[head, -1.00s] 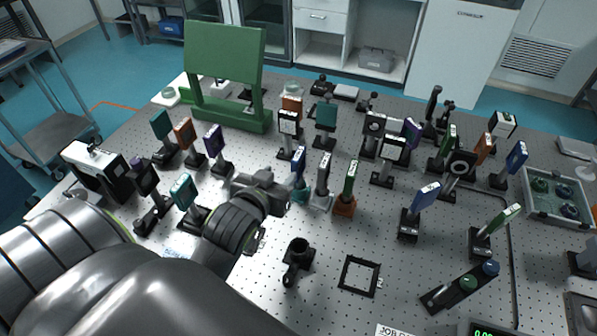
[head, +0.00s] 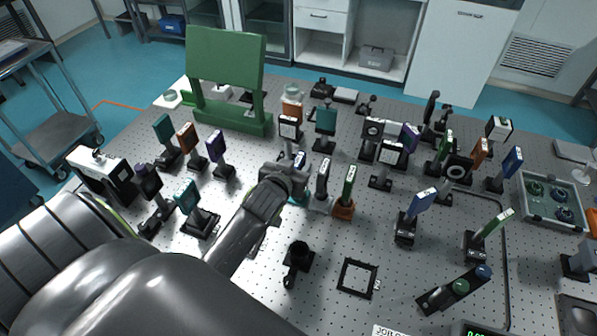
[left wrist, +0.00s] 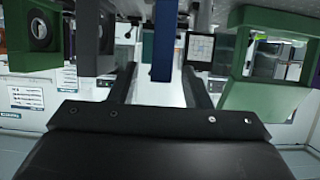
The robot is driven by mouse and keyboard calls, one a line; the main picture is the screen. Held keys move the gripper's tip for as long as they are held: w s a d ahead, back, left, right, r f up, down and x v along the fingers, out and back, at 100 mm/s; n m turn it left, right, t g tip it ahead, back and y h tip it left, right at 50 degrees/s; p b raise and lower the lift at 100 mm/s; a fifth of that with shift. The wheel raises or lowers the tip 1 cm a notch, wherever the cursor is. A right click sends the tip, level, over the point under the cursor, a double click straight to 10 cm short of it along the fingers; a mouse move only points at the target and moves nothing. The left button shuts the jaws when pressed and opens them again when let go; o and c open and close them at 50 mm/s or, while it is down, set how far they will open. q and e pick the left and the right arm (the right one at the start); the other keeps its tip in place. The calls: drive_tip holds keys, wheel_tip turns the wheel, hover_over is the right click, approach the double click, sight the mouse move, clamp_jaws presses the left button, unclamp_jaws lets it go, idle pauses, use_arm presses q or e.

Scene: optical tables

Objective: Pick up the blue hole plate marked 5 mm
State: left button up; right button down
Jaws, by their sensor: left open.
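A blue plate (head: 300,158) stands on a post mount just beyond my left gripper (head: 291,175) in the head view, partly hidden by it. In the left wrist view the blue plate (left wrist: 165,42) shows edge-on, upright, between the two open fingers of my left gripper (left wrist: 158,80). I cannot tell whether either finger touches it. Its marking is not readable. Other blue plates stand at the right, one at front (head: 421,203) and one farther back (head: 512,161). My right gripper is not in view.
A white-edged plate (head: 323,172) and a green plate (head: 348,185) stand close to the right. A black post holder (head: 299,252) and a flat black frame (head: 358,278) are in front. A green board (head: 226,60) stands at the back left.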

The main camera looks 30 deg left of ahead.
use_arm(q)
drive_tip(key=shift+w+a+f, duration=0.2)
drive_tip(key=shift+w+f, duration=0.1)
drive_tip(key=shift+w, duration=0.35)
clamp_jaws()
